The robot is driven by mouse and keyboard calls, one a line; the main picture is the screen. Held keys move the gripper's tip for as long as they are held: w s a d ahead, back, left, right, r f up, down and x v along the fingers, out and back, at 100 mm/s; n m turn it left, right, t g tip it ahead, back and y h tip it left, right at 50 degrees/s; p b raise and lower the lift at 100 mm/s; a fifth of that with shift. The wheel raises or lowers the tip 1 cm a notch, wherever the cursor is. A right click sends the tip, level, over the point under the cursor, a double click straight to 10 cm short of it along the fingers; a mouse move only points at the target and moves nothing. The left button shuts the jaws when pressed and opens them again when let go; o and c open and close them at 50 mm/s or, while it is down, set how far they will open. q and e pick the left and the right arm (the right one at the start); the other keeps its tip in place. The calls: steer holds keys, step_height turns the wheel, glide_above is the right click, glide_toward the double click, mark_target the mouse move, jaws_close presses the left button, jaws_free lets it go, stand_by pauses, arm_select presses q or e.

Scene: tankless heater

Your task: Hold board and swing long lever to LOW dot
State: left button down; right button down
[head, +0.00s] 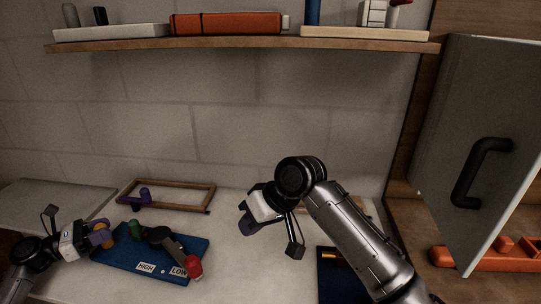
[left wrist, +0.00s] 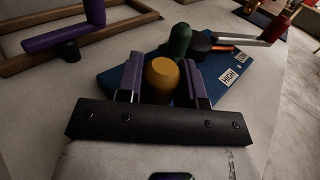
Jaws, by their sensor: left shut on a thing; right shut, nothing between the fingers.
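The blue board (head: 140,262) lies on the counter at the lower left of the head view, with HIGH and LOW labels along its front edge. A green knob (head: 135,229) stands at the board's back left. My left gripper (head: 101,236) is shut on a yellow-orange post (left wrist: 162,77) at the board's left end. The board (left wrist: 122,87) and green knob (left wrist: 180,40) also show in the left wrist view. My right gripper (head: 266,204) is shut and empty, above the counter, right of the board.
A wooden frame (head: 178,184) with a purple handle (head: 139,194) lies behind the board. A second dark blue board (head: 328,270) is partly hidden behind my right arm. A grey cabinet door (head: 480,140) stands open at the right. A shelf (head: 240,43) runs above.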

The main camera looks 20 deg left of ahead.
arm_select(q)
steer(key=c, duration=0.7)
jaws_free()
steer(key=shift+s, duration=0.1)
steer(key=v, duration=1.2)
